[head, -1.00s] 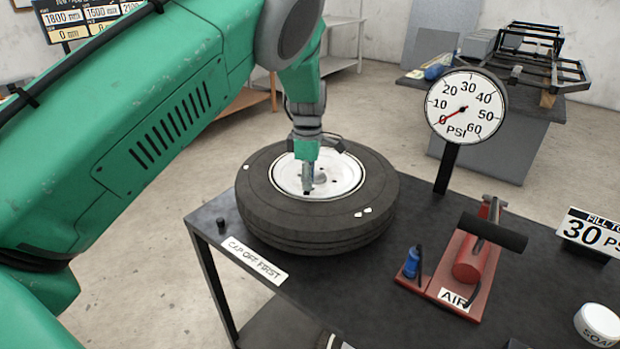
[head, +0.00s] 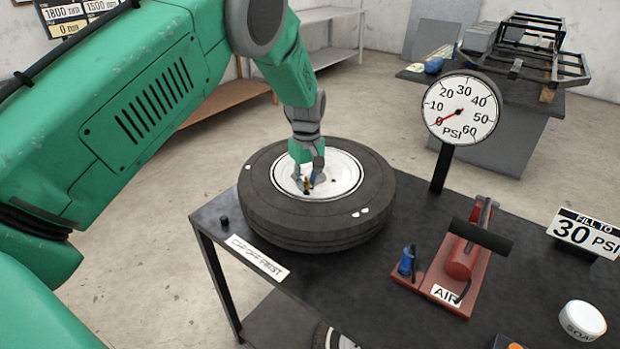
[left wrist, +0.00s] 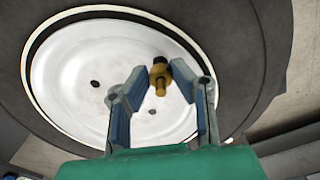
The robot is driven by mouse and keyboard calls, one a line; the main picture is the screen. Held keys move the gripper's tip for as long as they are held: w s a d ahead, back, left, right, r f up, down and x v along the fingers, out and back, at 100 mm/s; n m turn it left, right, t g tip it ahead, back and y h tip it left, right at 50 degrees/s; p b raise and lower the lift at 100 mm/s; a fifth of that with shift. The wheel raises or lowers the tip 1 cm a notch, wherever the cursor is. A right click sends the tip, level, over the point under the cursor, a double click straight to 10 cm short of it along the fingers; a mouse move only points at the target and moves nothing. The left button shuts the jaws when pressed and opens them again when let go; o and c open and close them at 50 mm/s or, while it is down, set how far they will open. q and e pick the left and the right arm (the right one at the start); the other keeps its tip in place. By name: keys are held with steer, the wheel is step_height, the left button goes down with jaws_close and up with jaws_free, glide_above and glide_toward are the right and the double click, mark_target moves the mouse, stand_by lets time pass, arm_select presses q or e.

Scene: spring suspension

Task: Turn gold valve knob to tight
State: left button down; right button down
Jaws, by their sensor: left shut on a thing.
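A black tire with a white wheel disc (head: 344,172) lies flat on the cart; the disc also fills much of the left wrist view (left wrist: 70,75). The small gold valve knob (left wrist: 159,82) stands near the disc's rim, between the finger pads of my left gripper (left wrist: 160,90). In the head view, my left gripper (head: 309,183) reaches down from above, shut on the knob, and a bit of gold shows between its fingers. The knob's contact with the pads is partly hidden. The gauge (head: 461,110) needle points near 0 PSI. My right gripper is not in view.
The black cart top (head: 340,275) holds a small black cap (head: 224,220), a "CAP OFF FIRST" label (head: 258,258), a red air pump (head: 462,262) with a blue fitting (head: 406,262), a "30 PSI" sign (head: 584,233) and a white soap tub (head: 582,320).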

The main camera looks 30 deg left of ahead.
arm_select(q)
steer(key=shift+w+a+m+p, duration=0.1)
steer(key=shift+a+m+p, duration=0.1)
steer(key=shift+m, duration=0.95)
steer(key=shift+w+a+m+p, duration=0.1)
steer(key=shift+m+p, duration=0.05)
steer(key=shift+m, duration=1)
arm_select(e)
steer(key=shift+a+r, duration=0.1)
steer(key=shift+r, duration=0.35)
arm_select(q)
steer(key=shift+r, duration=0.1)
steer(key=c, duration=1.6)
jaws_free()
steer(key=shift+o, duration=1)
steer(key=shift+w+f, duration=0.1)
steer(key=shift+f, duration=0.1)
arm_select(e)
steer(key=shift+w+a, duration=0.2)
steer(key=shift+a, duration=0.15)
arm_select(q)
steer(key=shift+a+r, duration=0.1)
steer(key=shift+r, duration=0.1)
step_height(320, 180, up, 11)
steer(key=shift+r, duration=0.15)
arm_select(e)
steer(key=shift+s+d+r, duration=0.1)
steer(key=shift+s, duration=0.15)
